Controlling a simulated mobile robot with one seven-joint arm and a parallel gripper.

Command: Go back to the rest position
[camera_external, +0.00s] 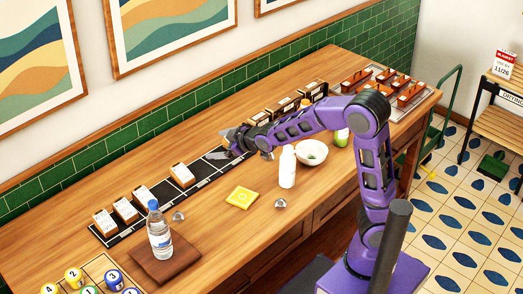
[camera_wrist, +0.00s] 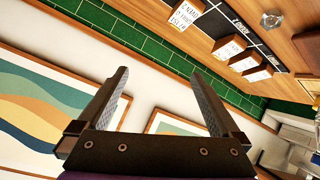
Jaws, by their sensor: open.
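My gripper (camera_external: 248,142) is at the end of my purple arm, reaching left over the wooden counter, above the black strip with white marked slots. In the wrist view its two fingers (camera_wrist: 160,95) stand wide apart with nothing between them, so it is open and empty. The wrist view is tilted and shows the wall, the green tiles and part of the counter.
A white bottle (camera_external: 287,167) and a white bowl (camera_external: 310,153) stand close to my forearm. A water bottle (camera_external: 159,232) stands on a dark board (camera_external: 185,262). A yellow square (camera_external: 242,197) lies in front of the strip. Card holders (camera_external: 127,210) sit at the strip's left.

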